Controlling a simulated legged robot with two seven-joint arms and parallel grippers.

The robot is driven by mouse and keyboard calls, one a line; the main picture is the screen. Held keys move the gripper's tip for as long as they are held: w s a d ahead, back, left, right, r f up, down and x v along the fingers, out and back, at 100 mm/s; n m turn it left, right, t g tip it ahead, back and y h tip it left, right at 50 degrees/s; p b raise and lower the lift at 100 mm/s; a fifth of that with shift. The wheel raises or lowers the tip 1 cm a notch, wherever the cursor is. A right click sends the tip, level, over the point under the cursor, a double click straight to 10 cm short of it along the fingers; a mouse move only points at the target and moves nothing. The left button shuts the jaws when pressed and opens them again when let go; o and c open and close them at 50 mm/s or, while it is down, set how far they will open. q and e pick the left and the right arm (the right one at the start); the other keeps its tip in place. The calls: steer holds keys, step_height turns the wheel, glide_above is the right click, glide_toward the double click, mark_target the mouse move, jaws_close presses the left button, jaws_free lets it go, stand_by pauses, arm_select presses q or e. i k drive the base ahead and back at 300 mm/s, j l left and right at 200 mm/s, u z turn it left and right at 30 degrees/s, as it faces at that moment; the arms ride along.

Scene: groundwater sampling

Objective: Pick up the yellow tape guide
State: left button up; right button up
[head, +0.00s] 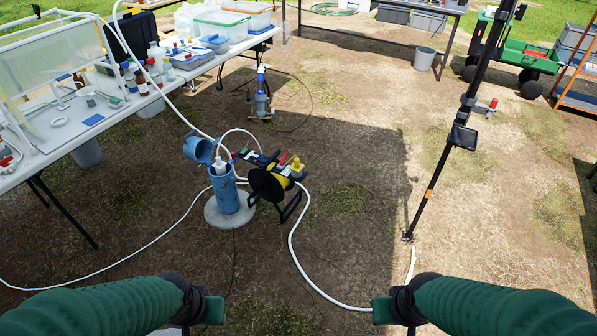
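A small yellow piece (297,164), which looks like the yellow tape guide, sits on the dark top of the reel stand at the middle of the head view. Below it is a black reel (267,186) with yellow on it. The reel stands right beside a blue well casing (226,192) with its blue cap tipped open. My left gripper (209,311) and my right gripper (383,311) are at the bottom of the view, well short of the reel and apart from it. Their fingers are too small and dark to tell open from shut.
A white hose (293,248) loops over the ground from the reel toward my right gripper. A crowded white table (100,121) stands at the left. A black pole (438,170) stands at the right. The ground between my grippers is mostly clear.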

mark_target(296, 166)
steer(key=i, duration=0.1)
steer(key=u, duration=0.55)
steer(key=i+l+u, duration=0.6)
steer(key=l+u, duration=0.15)
steer(key=i+l+u, duration=0.25)
steer(key=l+u, duration=0.15)
steer(key=i+l, duration=0.15)
steer(key=l, duration=0.25)
steer(key=i+l, duration=0.1)
steer(key=l, duration=0.3)
steer(key=i+l+u, duration=0.1)
steer(key=l, duration=0.35)
steer(key=i+l, duration=0.15)
steer(key=l, duration=0.25)
steer(key=i+l, duration=0.15)
steer(key=l, duration=0.25)
steer(key=i+l, duration=0.1)
steer(key=l, duration=0.35)
steer(key=j+u, duration=0.05)
